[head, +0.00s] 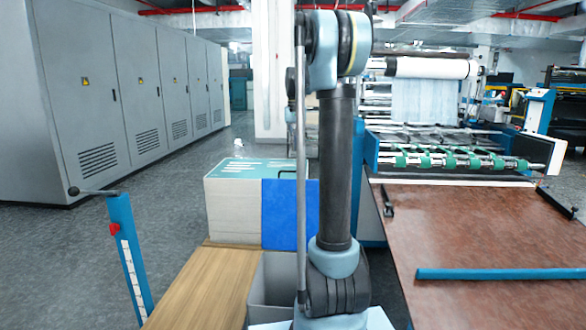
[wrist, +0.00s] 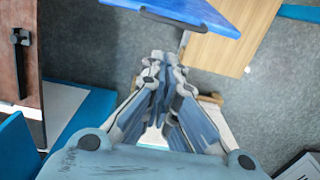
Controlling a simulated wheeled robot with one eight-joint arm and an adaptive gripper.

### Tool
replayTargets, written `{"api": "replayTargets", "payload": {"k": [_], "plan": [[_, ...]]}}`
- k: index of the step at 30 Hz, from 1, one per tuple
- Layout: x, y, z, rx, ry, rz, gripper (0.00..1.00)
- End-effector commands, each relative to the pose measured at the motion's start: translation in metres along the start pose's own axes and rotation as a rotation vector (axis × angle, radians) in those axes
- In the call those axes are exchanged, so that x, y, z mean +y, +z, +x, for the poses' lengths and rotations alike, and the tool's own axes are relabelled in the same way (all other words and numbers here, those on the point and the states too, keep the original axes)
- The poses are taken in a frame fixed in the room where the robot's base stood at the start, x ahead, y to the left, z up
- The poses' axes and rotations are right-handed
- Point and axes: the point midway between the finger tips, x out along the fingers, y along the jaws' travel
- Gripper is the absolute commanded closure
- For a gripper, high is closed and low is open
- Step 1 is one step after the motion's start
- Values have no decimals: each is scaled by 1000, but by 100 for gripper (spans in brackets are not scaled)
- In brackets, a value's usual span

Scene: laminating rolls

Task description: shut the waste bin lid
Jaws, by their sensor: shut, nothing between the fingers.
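The waste bin (head: 271,284) is a grey open box in the head view, partly hidden behind my arm. Its blue lid (head: 283,214) stands raised at the back of the bin, so the bin is open. In the wrist view a blue panel that looks like the lid (wrist: 205,12) shows at the top, with a dark bar along its near edge. My gripper (wrist: 165,60) is shut and empty, with its fingertips below that panel in the picture and apart from it. The head view does not show the fingers clearly.
A wooden surface (head: 200,290) lies left of the bin, and a pale box with a green top (head: 232,205) stands behind it. A blue post with a lever (head: 128,255) is at left. A brown table (head: 480,230) and the laminating machine (head: 440,150) fill the right.

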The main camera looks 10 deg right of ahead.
Motion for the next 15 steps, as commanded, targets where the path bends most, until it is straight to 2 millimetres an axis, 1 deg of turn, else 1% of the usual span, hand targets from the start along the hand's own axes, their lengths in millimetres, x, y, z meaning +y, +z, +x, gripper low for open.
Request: {"api": "replayTargets", "payload": {"k": [1, 3, 6, 11, 15], "plan": [[-1, -10, 0, -4, 1, 5, 100], [-3, -20, 0, -9, 1, 11, 100], [-4, -28, 0, -13, 2, 16, 100], [-4, -31, 6, -14, 2, 18, 100], [-4, -30, 23, -14, 2, 18, 100]]}}
